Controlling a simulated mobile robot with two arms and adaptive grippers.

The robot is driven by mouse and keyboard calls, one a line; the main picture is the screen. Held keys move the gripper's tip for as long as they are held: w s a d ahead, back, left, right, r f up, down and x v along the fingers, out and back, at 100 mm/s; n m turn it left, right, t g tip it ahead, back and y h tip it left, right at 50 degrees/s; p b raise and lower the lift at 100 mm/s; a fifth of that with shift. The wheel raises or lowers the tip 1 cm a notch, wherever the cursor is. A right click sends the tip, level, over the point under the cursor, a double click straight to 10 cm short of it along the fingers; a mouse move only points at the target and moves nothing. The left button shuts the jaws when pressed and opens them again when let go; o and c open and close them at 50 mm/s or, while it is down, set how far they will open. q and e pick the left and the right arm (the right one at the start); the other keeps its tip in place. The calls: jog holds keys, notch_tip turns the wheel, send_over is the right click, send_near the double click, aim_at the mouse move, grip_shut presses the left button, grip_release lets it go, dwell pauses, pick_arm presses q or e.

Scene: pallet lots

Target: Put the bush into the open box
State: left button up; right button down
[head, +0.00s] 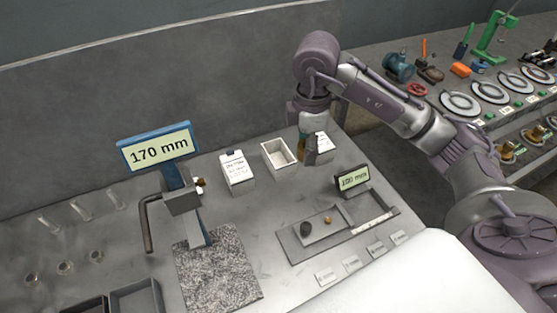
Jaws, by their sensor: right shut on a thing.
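My right gripper (308,150) is shut just right of the open box, above the grey bench. A small brownish piece, which I take to be the bush (302,143), shows at its fingers. The fingers hide much of it and it is too small to see clearly. The open box (265,152) is white, with its top open and its inside looking empty. My left gripper is not in view.
A closed white box (238,175) stands left of the open one, and another white labelled box (323,142) is partly behind my gripper. A gauge with a 170 mm display (160,148) stands left. A fixture with a small display (352,179) lies in front.

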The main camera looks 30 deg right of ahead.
jog(key=w+f, duration=0.3)
jog(key=w+f+p, duration=0.1)
jog(key=w+f, duration=0.3)
jog(key=w+a+f+p, duration=0.1)
jog(key=w+f, duration=0.2)
jog(key=w, duration=0.1)
jog(key=shift+a+f, duration=0.1)
jog(key=shift+f, duration=0.25)
jog(key=shift+f+b, duration=0.3)
jog(key=shift+f, duration=0.35)
jog(key=c, duration=0.8)
grip_release()
